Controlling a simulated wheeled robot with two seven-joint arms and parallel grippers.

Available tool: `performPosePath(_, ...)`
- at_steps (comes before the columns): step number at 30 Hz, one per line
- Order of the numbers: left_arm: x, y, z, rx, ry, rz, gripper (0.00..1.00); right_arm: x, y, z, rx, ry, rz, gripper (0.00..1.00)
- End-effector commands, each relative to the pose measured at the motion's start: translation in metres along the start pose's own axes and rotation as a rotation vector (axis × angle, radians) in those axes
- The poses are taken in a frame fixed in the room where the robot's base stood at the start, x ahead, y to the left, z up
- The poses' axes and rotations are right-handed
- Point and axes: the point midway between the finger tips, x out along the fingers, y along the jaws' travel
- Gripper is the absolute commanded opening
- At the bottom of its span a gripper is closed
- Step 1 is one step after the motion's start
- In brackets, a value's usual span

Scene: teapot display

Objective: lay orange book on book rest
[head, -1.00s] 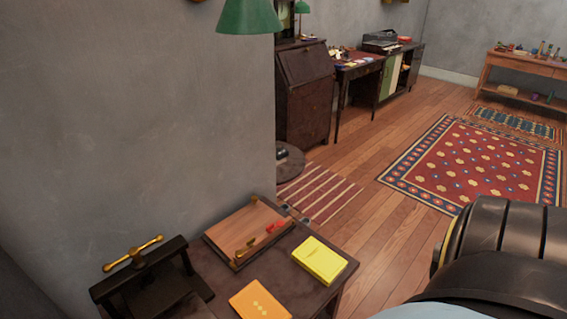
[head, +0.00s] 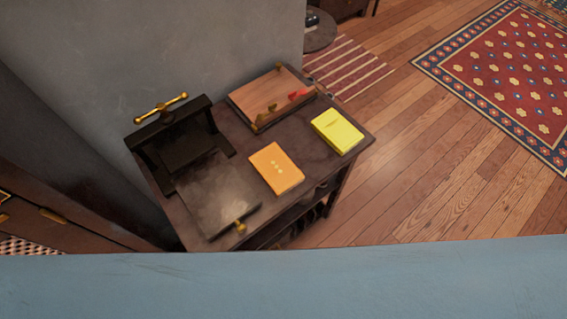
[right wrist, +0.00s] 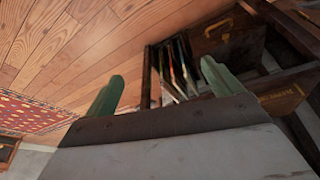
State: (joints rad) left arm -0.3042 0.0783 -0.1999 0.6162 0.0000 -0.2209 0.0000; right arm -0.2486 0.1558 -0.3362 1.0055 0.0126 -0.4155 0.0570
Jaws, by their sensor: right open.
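The orange book (head: 272,163) lies flat on the dark wooden table (head: 312,170), near its front edge in the head view. The book rest, a sloped wooden board (head: 272,92) with brass fittings and a red piece, stands behind it against the wall, with nothing lying on it but the red piece. My right gripper (right wrist: 160,88) shows only in the right wrist view. Its two green fingers are wide apart with nothing between them. It points toward dark furniture above the floor, and neither the orange book nor the book rest is seen there. My left gripper is not in view.
A yellow book (head: 338,130) lies right of the orange one. A black press (head: 190,145) with a brass handle and a grey plate (head: 215,193) occupy the table's left. Several thin upright tools (right wrist: 178,70) stand in the dark furniture. Open floor lies to the right.

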Motion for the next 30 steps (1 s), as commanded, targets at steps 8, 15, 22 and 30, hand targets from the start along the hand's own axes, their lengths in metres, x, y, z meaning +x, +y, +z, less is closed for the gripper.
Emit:
performPosePath(8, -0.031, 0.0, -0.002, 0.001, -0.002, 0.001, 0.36, -0.123, -0.034, -0.192, -0.114, 0.268, -0.062, 1.0)
performPosePath(15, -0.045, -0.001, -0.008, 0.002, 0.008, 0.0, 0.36, -0.223, -0.077, -0.263, -0.191, 0.41, -0.136, 1.0)
performPosePath(22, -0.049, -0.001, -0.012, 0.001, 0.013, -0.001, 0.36, -0.262, -0.103, -0.285, -0.238, 0.477, -0.185, 1.0)
performPosePath(30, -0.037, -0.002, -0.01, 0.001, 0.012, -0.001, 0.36, -0.221, -0.115, -0.306, -0.239, 0.48, -0.188, 1.0)
